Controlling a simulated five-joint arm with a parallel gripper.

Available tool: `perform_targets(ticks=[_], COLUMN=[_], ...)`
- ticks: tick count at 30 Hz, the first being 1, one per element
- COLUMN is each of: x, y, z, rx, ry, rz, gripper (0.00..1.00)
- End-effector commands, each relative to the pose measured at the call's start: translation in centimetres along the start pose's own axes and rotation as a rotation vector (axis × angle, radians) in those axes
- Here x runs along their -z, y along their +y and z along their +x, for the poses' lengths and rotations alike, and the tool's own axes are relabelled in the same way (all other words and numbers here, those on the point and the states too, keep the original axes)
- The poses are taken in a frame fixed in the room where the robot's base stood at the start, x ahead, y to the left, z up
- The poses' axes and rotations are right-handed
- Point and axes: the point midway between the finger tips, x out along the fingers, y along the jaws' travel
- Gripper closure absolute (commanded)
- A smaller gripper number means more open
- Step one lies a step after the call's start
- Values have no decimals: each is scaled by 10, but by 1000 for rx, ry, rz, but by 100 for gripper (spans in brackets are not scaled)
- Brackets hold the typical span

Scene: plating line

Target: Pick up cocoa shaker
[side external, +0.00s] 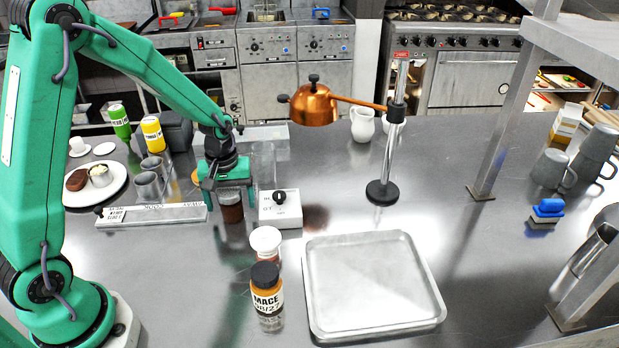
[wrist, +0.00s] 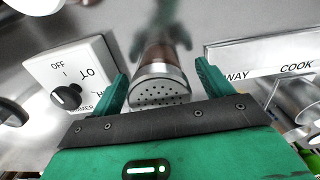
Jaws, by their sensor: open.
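The cocoa shaker (side external: 232,211), a small jar with dark brown contents, stands on the steel counter under my gripper (side external: 229,192) in the side view. In the wrist view the shaker (wrist: 160,88) shows its perforated metal lid between the two green fingers of my gripper (wrist: 161,72). The fingers are open, one on each side of the shaker, with a visible gap at the left finger. My gripper's body hides the upper part of the shaker in the side view.
A control box with a black knob (side external: 280,211) stands close right of the shaker, and a label rail (side external: 152,216) lies left. A white-lidded jar (side external: 266,240), a mace jar (side external: 266,291) and a metal tray (side external: 372,282) are in front. A copper lamp (side external: 313,105) hangs behind.

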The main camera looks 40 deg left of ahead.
Motion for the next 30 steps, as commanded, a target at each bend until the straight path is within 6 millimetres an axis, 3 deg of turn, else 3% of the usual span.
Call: perform_targets(ticks=[7,22,30], x=[0,0,0], y=[0,0,0], z=[17,17,17], rx=[0,-1,-1], ry=[1,1,1], rz=[0,0,0], gripper=[21,21,72])
